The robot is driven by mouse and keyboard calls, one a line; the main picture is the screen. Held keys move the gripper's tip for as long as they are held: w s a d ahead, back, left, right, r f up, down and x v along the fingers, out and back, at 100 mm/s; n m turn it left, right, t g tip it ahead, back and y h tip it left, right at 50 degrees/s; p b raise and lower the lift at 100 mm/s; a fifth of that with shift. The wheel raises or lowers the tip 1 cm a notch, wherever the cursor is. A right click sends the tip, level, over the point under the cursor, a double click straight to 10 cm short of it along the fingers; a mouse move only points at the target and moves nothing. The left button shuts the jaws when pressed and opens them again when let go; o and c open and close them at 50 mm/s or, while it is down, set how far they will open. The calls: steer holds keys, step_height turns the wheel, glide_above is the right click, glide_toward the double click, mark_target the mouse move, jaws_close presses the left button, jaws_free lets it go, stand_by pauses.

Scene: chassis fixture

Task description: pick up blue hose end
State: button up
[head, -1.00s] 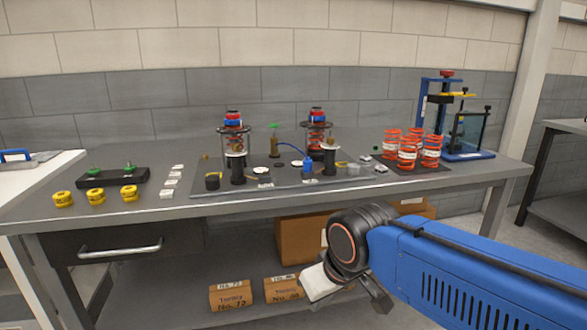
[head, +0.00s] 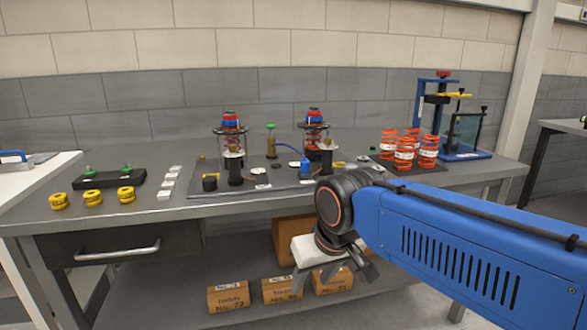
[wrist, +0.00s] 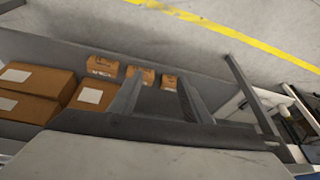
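A thin blue hose (head: 288,149) arcs over the back of the grey fixture plate on the workbench in the head view. Its right end runs down near a small blue bottle-like part (head: 306,168); which piece is the hose's end is too small to tell. My gripper (head: 315,284) hangs in front of the bench's front edge, below the tabletop and well short of the hose. In the wrist view my gripper (wrist: 160,85) has its two fingers apart with nothing between them. The hose is not in the wrist view.
Two spring-and-disc assemblies (head: 230,122) stand on the fixture plate (head: 215,190). Orange springs (head: 404,150) and a blue press (head: 462,155) stand at right. Yellow rings (head: 93,198) lie at left. Cardboard boxes (head: 228,297) sit on the lower shelf. The bench edge lies between gripper and hose.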

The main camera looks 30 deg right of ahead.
steer(key=w+d+r+m+g, duration=0.1)
steer(key=w+d+r+m, duration=0.3)
steer(key=w+r, duration=0.55)
steer(key=w+d+r+m+g, duration=0.1)
steer(key=w+d+r+m, duration=0.1)
steer(key=w+r+m, duration=0.75)
step_height(320, 180, up, 13)
steer(key=m+g, duration=0.2)
steer(key=m, duration=0.4)
glide_above(305, 160)
steer(key=f, duration=1.1)
steer(key=shift+s+a, duration=0.25)
steer(key=shift+w+d+f, duration=0.1)
steer(key=shift+d+f, duration=0.05)
steer(key=shift+f, duration=2.75)
jaws_close()
